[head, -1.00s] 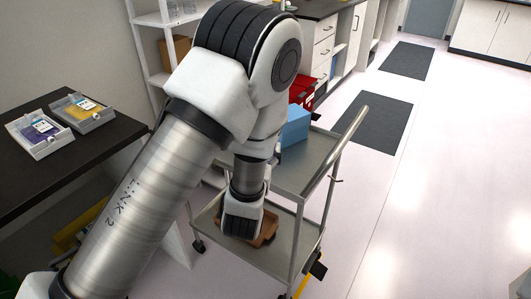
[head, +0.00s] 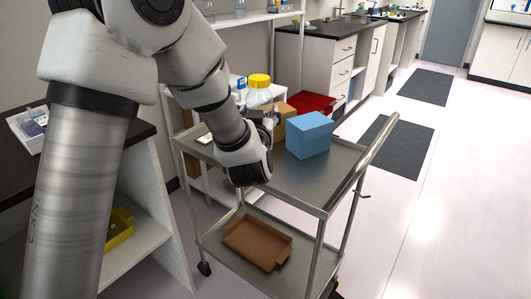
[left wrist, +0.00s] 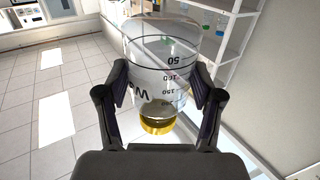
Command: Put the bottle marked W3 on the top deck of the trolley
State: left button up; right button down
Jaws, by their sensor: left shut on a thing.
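A clear bottle with a yellow cap (head: 259,81) is in my left gripper (head: 266,118), which is shut around its body. In the left wrist view the bottle (left wrist: 160,50) shows volume marks and a label starting with W; the rest of the label is turned away. The trolley's top deck (head: 305,178) lies below my left wrist. The bottle appears over or beyond the deck's back left part; my arm hides its base, so I cannot tell whether it touches anything. My right gripper is not in view.
A blue box (head: 310,136) stands on the top deck, with a brown box (head: 285,113) beside it. A brown tray (head: 257,243) lies on the lower deck. A red bin (head: 318,103) is behind. The deck's front right part is clear. A dark table (head: 95,145) stands at left.

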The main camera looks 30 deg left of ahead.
pick_arm(q)
notch_tip(320, 180, down, 12)
jog(key=shift+w+f+b, duration=0.1)
jog(key=shift+w+b, duration=0.05)
jog(key=shift+b, duration=0.95)
jog(key=shift+w+a+f, duration=0.1)
jog(key=shift+w+a, duration=0.1)
jog(key=shift+w, duration=0.1)
jog(key=x, duration=0.3)
jog(key=shift+w, duration=0.1)
jog(key=shift+w+a+f, duration=0.1)
jog(key=shift+f, duration=0.5)
jog(key=shift+r, duration=0.1)
jog(key=shift+b, duration=0.4)
jog(key=o, duration=1.7)
